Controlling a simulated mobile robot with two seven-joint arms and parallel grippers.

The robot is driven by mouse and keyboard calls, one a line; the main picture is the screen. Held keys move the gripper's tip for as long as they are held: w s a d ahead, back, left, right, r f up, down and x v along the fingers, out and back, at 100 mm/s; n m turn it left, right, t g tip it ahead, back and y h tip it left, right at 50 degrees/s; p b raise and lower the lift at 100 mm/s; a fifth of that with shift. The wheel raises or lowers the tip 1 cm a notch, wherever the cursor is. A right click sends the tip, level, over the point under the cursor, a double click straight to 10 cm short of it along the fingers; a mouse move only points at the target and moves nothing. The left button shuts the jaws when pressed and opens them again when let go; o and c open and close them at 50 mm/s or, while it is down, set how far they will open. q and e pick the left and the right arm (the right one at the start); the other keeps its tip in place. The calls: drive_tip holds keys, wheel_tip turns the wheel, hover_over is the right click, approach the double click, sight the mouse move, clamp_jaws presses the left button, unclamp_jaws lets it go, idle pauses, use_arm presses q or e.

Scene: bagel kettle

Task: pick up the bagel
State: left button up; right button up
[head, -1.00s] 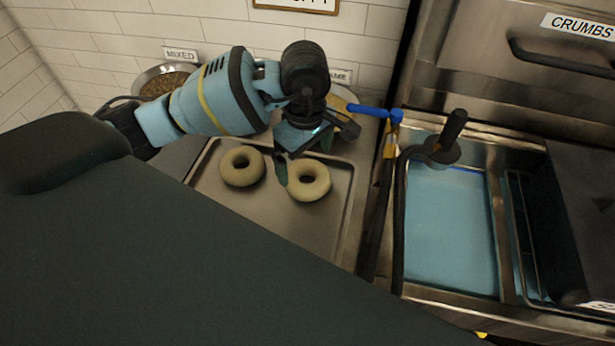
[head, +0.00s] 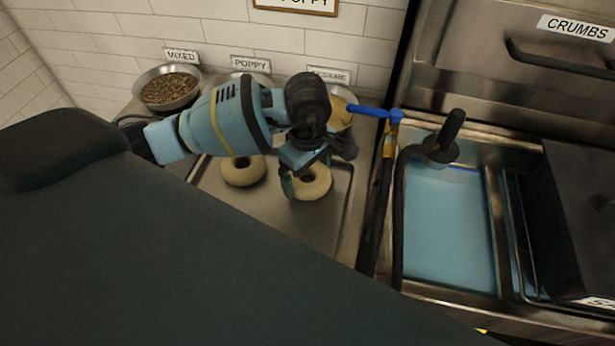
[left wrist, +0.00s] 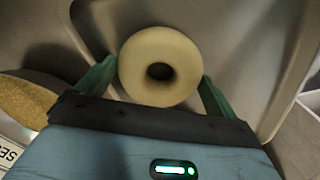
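Two pale bagels lie flat on a metal tray (head: 265,222). The left bagel (head: 242,171) stands clear of my gripper. The right bagel (head: 318,183) is partly covered by my left gripper (head: 305,183) in the head view. In the left wrist view the bagel (left wrist: 160,50) lies between the two green fingers of my left gripper (left wrist: 157,85), which are spread on either side of it. The fingers are open; whether one touches the bagel's edge I cannot tell. My right gripper is not in view.
Bowls stand along the tiled wall, one with mixed seeds (head: 170,88) and one with sesame (head: 340,112). Right of the tray is a sink of blue water (head: 450,230) with a blue-handled tap (head: 372,111). A dark box (head: 585,210) stands further right.

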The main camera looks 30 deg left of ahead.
use_arm(q)
drive_tip(key=shift+r, duration=0.15)
drive_tip(key=shift+r, duration=0.2)
wheel_tip(320, 180, up, 3)
drive_tip(key=shift+s, duration=0.15)
drive_tip(key=s+d, duration=0.1)
drive_tip(key=s, duration=0.4)
drive_tip(key=s+d+r, duration=0.1)
drive_tip(key=s, duration=0.4)
drive_tip(key=s+d+b, duration=0.1)
drive_tip(key=s, duration=0.4)
drive_tip(key=shift+s+d+r, duration=0.15)
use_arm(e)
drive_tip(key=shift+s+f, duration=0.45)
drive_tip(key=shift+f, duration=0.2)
